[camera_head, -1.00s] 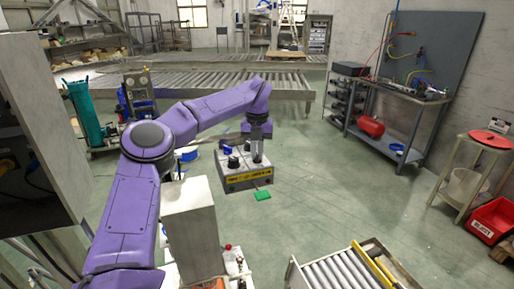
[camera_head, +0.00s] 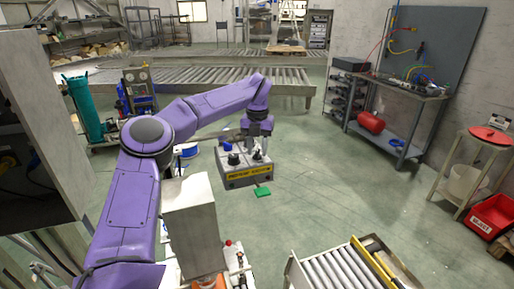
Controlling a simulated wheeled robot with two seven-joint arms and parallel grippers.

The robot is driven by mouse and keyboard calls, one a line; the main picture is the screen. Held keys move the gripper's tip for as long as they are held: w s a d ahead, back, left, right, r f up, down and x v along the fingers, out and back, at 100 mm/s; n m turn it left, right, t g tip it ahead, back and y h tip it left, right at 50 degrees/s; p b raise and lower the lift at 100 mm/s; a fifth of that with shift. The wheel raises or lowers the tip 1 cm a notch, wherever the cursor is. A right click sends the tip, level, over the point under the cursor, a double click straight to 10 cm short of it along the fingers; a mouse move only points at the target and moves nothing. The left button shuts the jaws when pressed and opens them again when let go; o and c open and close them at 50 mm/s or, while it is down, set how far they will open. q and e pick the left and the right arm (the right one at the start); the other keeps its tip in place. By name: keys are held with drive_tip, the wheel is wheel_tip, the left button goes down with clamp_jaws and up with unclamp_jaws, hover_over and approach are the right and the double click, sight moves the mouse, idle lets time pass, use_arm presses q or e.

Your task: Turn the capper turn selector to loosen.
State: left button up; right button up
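The capper control box (camera_head: 246,178) is a grey box with a yellow, dark-lettered strip along its front, in the middle of the head view. Its top carries a blue knob (camera_head: 228,146), a black knob (camera_head: 233,159) and another dark knob (camera_head: 257,156). I cannot read which is the turn selector or where it points. My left gripper (camera_head: 262,149) points down over the right part of the box top, close beside the right dark knob. Its fingers are small and partly merge with the box, so I cannot tell their opening or any contact. My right gripper is out of view.
A green piece (camera_head: 263,192) lies just before the box. A roller conveyor (camera_head: 330,274) is at the bottom, and longer roller conveyors (camera_head: 200,85) run behind. The floor between is clear.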

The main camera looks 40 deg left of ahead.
sight(257, 151)
use_arm(q)
wheel_tip(257, 151, up, 11)
drive_tip(key=shift+f, duration=0.2)
idle(0.6)
